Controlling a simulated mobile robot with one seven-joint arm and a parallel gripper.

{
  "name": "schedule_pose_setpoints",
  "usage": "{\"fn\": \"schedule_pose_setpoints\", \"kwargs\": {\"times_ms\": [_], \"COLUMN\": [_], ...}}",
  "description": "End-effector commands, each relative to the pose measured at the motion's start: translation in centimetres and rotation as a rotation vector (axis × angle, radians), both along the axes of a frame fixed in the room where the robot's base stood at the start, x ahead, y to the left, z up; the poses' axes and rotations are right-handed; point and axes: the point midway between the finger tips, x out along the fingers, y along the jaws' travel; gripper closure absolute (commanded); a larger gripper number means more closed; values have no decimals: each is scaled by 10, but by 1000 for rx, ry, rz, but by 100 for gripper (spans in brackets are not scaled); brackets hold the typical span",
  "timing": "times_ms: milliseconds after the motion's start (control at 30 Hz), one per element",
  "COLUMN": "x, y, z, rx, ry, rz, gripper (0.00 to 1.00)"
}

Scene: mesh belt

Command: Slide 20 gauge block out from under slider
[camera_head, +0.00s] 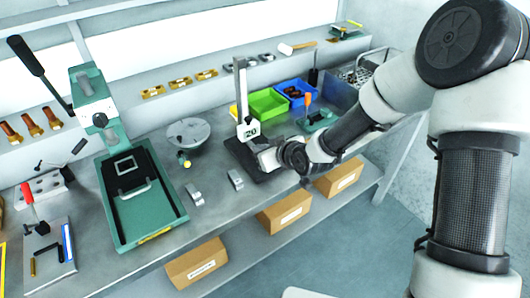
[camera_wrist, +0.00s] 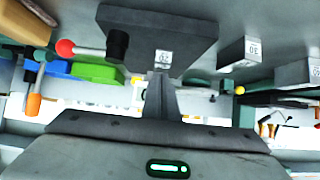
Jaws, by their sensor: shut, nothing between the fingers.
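A dark-based height stand (camera_head: 240,152) with an upright pale column stands at mid bench in the head view. A pale piece labelled 20 (camera_head: 250,132) shows low on the column; I cannot tell there where the slider ends and the block begins. My gripper (camera_head: 262,155) is low over the base at its right. In the wrist view the shut, empty fingers (camera_wrist: 163,78) point at a small pale labelled block (camera_wrist: 163,58) against the dark base plate (camera_wrist: 190,25). Whether they touch it is unclear. The slider is not clearly visible in the wrist view.
Two loose grey blocks (camera_head: 195,195) (camera_head: 236,180) lie left of the stand near the bench's front edge. Green (camera_head: 268,103) and blue (camera_head: 296,92) bins stand behind. A round grey dish (camera_head: 188,134) and a green press (camera_head: 140,200) are to the left.

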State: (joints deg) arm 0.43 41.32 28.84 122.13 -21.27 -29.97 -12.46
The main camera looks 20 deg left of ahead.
Motion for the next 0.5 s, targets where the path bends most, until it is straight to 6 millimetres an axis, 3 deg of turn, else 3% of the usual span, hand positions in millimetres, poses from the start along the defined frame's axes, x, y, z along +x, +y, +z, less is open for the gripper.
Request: {"fn": "schedule_pose_setpoints", "kwargs": {"times_ms": [33, 400, 500], "x": [-1, -3, -10], "y": [-2, -5, -14], "z": [-7, -11, -12], "rx": [-5, -11, -12], "ry": [6, 17, 18], "rz": [-1, -3, -5], "gripper": [100, 100, 100]}}
